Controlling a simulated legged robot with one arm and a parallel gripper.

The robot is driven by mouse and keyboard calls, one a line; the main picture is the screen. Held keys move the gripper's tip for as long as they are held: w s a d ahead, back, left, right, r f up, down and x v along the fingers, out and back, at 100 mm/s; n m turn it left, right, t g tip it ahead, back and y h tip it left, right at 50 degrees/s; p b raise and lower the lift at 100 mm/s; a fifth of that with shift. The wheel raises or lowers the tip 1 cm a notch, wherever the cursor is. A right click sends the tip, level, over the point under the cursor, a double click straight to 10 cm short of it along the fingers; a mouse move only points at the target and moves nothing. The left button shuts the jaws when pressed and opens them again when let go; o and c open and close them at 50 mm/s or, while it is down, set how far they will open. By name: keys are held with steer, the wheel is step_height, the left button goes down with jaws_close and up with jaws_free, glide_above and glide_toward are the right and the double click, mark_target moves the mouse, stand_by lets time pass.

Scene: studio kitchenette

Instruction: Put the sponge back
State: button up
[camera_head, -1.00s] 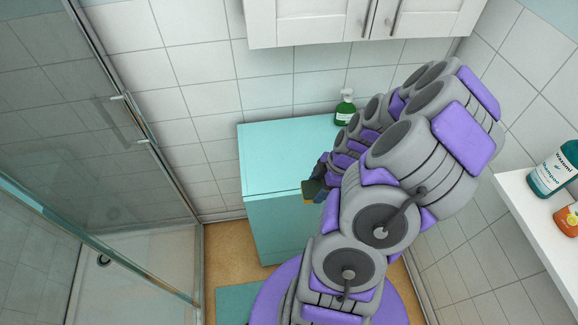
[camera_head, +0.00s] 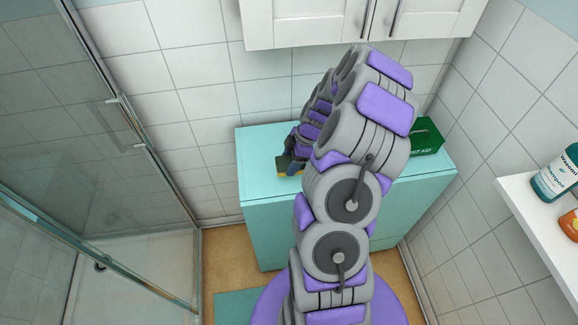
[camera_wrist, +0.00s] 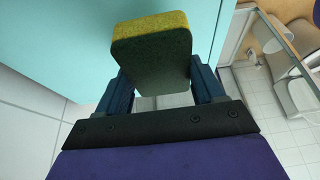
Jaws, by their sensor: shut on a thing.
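My gripper (camera_wrist: 160,82) is shut on the sponge (camera_wrist: 150,50), which has a dark green face and a yellow side. The two blue fingers sit on its left and right in the wrist view. In the head view the sponge (camera_head: 288,166) shows small and dark with a yellow edge, in front of my gripper (camera_head: 295,150), over the teal cabinet top (camera_head: 262,150). Whether it touches the top I cannot tell. My arm hides part of the top.
A green first aid box (camera_head: 427,137) stands on the cabinet's right side. A white wall cabinet (camera_head: 310,22) hangs above. A glass shower door (camera_head: 110,150) is at left. A white shelf (camera_head: 530,225) at right holds a shampoo bottle (camera_head: 556,172). The cabinet top's left part is clear.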

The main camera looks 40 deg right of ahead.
steer(key=shift+w, duration=0.3)
steer(key=shift+a+f+b, duration=0.15)
steer(key=shift+f+b, duration=0.3)
steer(key=shift+f, duration=1.3)
steer(key=shift+f, duration=0.1)
steer(key=o, duration=0.9)
steer(key=shift+o, duration=0.2)
